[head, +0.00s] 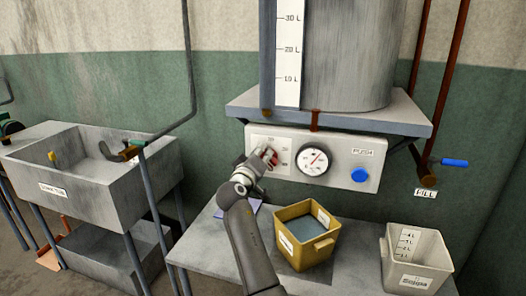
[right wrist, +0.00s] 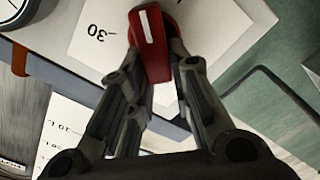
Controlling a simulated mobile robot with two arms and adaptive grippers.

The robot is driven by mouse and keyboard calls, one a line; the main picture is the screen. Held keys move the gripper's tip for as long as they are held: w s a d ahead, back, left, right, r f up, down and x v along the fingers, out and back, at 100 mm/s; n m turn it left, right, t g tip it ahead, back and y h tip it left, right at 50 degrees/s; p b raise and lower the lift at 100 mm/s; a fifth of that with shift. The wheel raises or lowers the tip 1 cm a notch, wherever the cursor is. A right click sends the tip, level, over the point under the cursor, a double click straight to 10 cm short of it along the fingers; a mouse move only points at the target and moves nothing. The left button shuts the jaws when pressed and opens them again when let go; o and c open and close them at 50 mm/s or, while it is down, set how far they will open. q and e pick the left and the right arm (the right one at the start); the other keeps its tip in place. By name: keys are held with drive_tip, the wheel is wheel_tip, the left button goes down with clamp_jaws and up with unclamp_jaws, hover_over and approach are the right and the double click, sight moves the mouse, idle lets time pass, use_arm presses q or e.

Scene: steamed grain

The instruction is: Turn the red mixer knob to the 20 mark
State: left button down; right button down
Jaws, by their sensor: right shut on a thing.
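The red mixer knob (head: 273,154) sits on a white dial plate at the left of the grey control panel (head: 338,179). In the right wrist view the knob (right wrist: 151,44) shows a white pointer line, and an upside-down "30" is printed on the plate (right wrist: 92,37) beside it. My right gripper (head: 265,160) is at the panel, its fingers closed on both sides of the knob. It also shows in the right wrist view (right wrist: 158,62). The 20 mark cannot be made out in either view. My left gripper is not in view.
A round gauge (head: 313,160) and a blue button (head: 359,175) are right of the knob. Below stand a yellow bin (head: 297,258) and a white measuring bin (head: 411,274) on a grey table. A grey tank (head: 347,50) stands above. A sink (head: 75,178) is at left.

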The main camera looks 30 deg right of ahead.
drive_tip(key=shift+s+d+f+n+p, duration=0.25)
drive_tip(key=shift+f+n+p, duration=0.45)
drive_tip(key=shift+n+p, duration=2.95)
drive_tip(key=shift+s+d+f+n+p, duration=0.2)
drive_tip(key=shift+f+n+p, duration=0.55)
drive_tip(key=shift+n+p, duration=2.85)
drive_tip(key=shift+s+d+f+n+p, duration=0.2)
drive_tip(key=shift+f+n+p, duration=0.8)
drive_tip(key=shift+n, duration=4.95)
drive_tip(key=shift+s+r+p, duration=0.1)
drive_tip(key=shift+r+p, duration=0.1)
drive_tip(key=shift+p, duration=0.15)
drive_tip(key=c, duration=1.3)
unclamp_jaws()
